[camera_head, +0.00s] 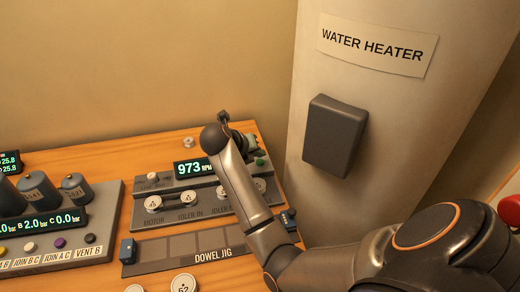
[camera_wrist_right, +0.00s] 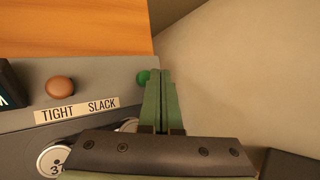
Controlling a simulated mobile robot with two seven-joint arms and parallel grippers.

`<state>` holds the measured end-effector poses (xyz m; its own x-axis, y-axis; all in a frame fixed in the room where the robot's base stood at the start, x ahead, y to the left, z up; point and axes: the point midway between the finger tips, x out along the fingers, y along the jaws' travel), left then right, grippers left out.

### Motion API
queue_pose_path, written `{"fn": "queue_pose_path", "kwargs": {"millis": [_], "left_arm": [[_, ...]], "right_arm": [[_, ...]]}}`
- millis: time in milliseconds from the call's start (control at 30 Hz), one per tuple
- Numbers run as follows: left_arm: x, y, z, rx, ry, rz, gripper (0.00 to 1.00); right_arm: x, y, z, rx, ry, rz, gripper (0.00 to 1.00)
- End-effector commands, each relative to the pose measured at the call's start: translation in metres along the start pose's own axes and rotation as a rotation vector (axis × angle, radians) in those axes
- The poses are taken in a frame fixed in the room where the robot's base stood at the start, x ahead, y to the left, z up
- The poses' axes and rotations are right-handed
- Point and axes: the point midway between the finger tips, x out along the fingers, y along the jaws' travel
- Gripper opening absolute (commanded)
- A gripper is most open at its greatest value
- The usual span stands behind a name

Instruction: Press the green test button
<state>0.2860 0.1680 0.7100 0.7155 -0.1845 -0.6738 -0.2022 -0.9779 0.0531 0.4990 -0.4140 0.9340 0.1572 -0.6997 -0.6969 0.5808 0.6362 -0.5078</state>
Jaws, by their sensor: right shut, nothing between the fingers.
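The green test button (camera_wrist_right: 143,77) is a small green knob at the right end of the grey panel in the right wrist view. It also shows in the head view (camera_head: 260,161), to the right of the lit 973 RPM display. My right gripper (camera_wrist_right: 160,72) is shut and empty. Its green fingertips appear just right of the button and partly cover it in the wrist view. I cannot tell whether they touch it. In the head view the right gripper (camera_head: 249,144) is partly hidden behind my wrist. My left gripper is not in view.
An orange-brown knob (camera_wrist_right: 60,87) sits above the TIGHT and SLACK label (camera_wrist_right: 77,110). The water heater (camera_head: 400,105) stands close on the right. Numbered discs, a dowel jig (camera_head: 190,246) and a valve panel (camera_head: 110,215) lie to the left. Bare wood (camera_wrist_right: 80,28) lies behind the panel.

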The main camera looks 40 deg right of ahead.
Motion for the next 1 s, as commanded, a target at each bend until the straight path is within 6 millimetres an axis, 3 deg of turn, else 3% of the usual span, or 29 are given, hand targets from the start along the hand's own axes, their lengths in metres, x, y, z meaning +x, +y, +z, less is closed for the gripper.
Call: {"fn": "queue_pose_path", "kwargs": {"millis": [267, 700, 1000], "left_arm": [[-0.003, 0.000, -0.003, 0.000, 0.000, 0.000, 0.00], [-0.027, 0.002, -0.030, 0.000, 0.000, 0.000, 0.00], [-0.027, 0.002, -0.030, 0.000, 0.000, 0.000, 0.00]], "right_arm": [[-0.004, -0.002, 0.003, 0.001, -0.001, 0.001, 0.00], [-0.034, -0.024, 0.025, 0.001, 0.000, 0.002, 0.00], [-0.035, -0.025, 0.025, 0.000, 0.000, 0.000, 0.00]]}}
